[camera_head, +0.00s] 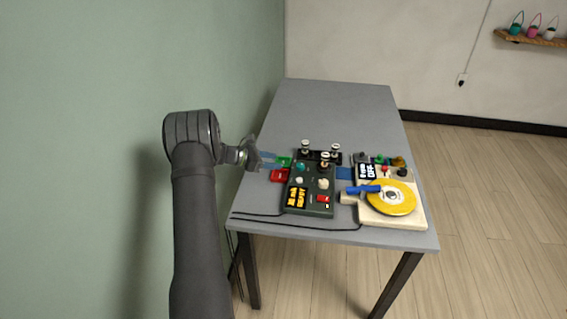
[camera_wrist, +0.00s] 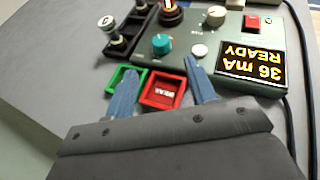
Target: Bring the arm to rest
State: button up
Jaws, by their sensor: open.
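My gripper (camera_head: 264,159) is at the left edge of the grey table (camera_head: 330,104), beside the small red tray (camera_head: 279,175) and green tray (camera_head: 284,161). In the wrist view my gripper (camera_wrist: 157,90) has its two blue fingers spread apart with nothing held between them. The red tray (camera_wrist: 162,90), with a small labelled piece inside, shows between and beyond the fingers. The green tray (camera_wrist: 123,78) is partly hidden behind the left finger. My arm reaches up from the bottom of the head view, left of the table.
A dark green device (camera_head: 312,192) with knobs and a display reading "36 mA READY" stands close right of the trays. A cream machine (camera_head: 408,214) with a yellow disc (camera_head: 390,197) stands farther right. Black cables run along the front edge. The table's back half is clear. A green wall is left.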

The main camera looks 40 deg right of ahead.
aim_at(300, 165)
jog(key=shift+w+a+r, duration=0.15)
jog(key=shift+a+r, duration=0.05)
jog(key=shift+a, duration=0.35)
jog(key=x, duration=1.2)
jog(key=shift+d+f, duration=0.1)
jog(key=shift+d, duration=0.05)
jog(key=shift+n+t, duration=0.5)
jog(key=shift+t, duration=0.1)
